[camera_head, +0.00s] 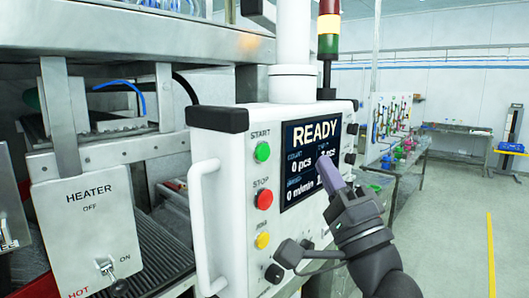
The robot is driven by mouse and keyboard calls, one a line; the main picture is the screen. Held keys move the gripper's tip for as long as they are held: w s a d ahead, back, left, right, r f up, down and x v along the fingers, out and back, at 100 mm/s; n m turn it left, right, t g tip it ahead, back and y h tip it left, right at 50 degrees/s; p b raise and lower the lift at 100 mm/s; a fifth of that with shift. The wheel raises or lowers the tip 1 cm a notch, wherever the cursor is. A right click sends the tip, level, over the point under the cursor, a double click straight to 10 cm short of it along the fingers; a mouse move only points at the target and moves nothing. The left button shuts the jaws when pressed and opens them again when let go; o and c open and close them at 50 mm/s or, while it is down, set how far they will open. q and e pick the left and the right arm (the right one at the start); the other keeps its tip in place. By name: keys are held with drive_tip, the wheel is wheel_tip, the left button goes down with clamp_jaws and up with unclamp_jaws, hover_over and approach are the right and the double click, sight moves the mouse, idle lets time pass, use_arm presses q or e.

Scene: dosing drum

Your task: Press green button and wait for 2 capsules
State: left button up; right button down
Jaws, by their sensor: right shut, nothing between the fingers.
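The white control panel (222,128) stands in the middle of the head view. Its green button (262,152) is at the upper left of its face under the word START. The screen (300,136) reads READY, with 0 pcs and 0 m/min below. My right gripper (326,162) is shut and empty, with its tip in front of the screen's lower right part, to the right of the green button and apart from it. The tip hides part of the readout. No capsules can be made out. My left gripper is out of view.
A red STOP button (264,199) and a yellow button (262,240) sit below the green one. A white handle (205,230) juts out at the panel's left. A heater box (88,235) with a switch stands further left. Open floor lies at the right.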

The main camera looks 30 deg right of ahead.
approach(264, 133)
drive_tip(key=x, duration=0.3)
drive_tip(key=shift+w+d+r, duration=0.1)
drive_tip(key=shift+d+r, duration=0.15)
drive_tip(key=shift+r, duration=0.15)
idle(0.6)
drive_tip(key=shift+w, duration=0.1)
idle(1.0)
drive_tip(key=shift+w+a, duration=0.15)
drive_tip(key=shift+w, duration=0.15)
